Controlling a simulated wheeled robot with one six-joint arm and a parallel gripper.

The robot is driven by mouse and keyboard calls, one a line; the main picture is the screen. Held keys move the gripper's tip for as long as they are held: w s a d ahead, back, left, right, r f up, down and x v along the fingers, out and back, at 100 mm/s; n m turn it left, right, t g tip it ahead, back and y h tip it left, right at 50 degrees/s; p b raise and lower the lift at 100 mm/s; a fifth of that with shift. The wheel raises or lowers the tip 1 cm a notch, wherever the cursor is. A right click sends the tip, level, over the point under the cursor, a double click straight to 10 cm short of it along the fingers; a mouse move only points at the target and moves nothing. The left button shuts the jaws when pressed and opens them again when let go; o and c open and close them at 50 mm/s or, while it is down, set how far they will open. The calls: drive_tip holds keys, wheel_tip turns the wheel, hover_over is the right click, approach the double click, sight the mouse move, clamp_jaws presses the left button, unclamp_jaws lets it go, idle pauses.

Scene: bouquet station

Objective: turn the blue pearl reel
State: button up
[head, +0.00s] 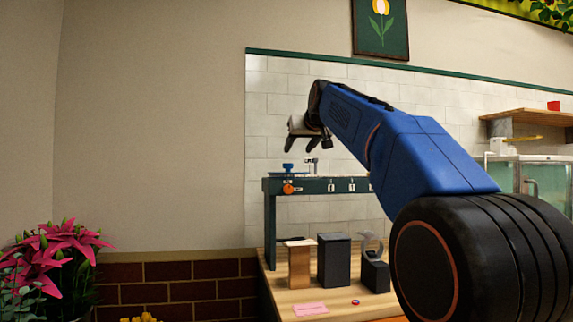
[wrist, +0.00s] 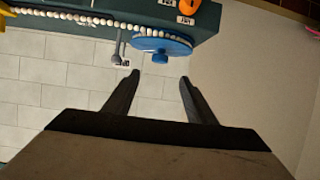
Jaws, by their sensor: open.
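The blue pearl reel (head: 288,169) sits on top of the dark green stand near its left end in the head view. In the wrist view the blue reel (wrist: 162,46) shows as a round disc with a small knob, and a string of white pearls (wrist: 98,20) runs along the stand beside it. My gripper (wrist: 157,78) is open and empty, with the reel just beyond and between its fingertips. In the head view my gripper (head: 310,145) is above the stand, a little above and right of the reel. The fingers do not appear to touch the reel.
The dark green stand (head: 270,225) rises from a wooden table (head: 330,308) and carries an orange knob (head: 289,188). A copper box (head: 300,266), a dark box (head: 334,262) and a watch-like loop on a dark block (head: 375,275) stand below it. A tiled wall is behind.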

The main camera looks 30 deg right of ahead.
sight(288, 171)
drive_tip(key=x, duration=1.3)
drive_tip(key=shift+w+d, duration=0.1)
clamp_jaws()
